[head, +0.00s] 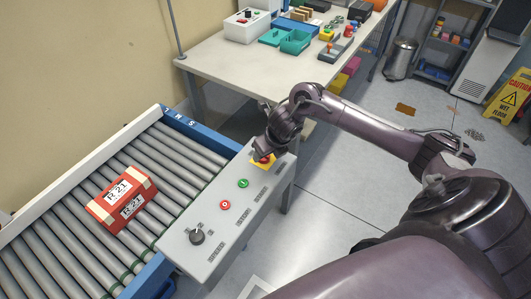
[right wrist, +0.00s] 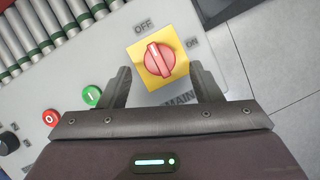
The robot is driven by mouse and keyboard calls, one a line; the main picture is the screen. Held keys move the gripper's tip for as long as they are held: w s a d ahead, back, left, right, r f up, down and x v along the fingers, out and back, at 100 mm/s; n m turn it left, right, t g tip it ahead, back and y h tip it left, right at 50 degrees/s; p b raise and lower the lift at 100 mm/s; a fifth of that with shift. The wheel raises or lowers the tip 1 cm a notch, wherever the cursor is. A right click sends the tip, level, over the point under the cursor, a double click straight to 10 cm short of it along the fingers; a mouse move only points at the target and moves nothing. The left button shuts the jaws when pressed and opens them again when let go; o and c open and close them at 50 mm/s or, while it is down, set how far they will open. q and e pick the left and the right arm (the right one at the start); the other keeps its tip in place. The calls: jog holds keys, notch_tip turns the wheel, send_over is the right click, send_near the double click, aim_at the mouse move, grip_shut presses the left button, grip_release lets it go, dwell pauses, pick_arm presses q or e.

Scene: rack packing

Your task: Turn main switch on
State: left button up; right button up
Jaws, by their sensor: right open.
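The main switch (right wrist: 160,59) is a red rotary knob on a yellow square plate, with OFF, ON and MAIN lettering around it. Its handle points up toward the upper left in the right wrist view, close to the OFF label. In the head view the main switch (head: 263,160) shows partly under my right gripper (head: 262,148). In the right wrist view my right gripper (right wrist: 161,78) is open, its two fingers on either side of the knob's lower part. I cannot tell whether they touch it. My left gripper is not in view.
The grey control panel (head: 215,244) also has a green button (head: 243,183), a red button (head: 225,205) and a black knob (head: 197,237). A roller conveyor (head: 165,170) with a red box (head: 104,214) lies left. A workbench (head: 213,65) stands behind.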

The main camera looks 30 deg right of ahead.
jog(key=shift+x, duration=1.35)
jog(key=c, duration=1)
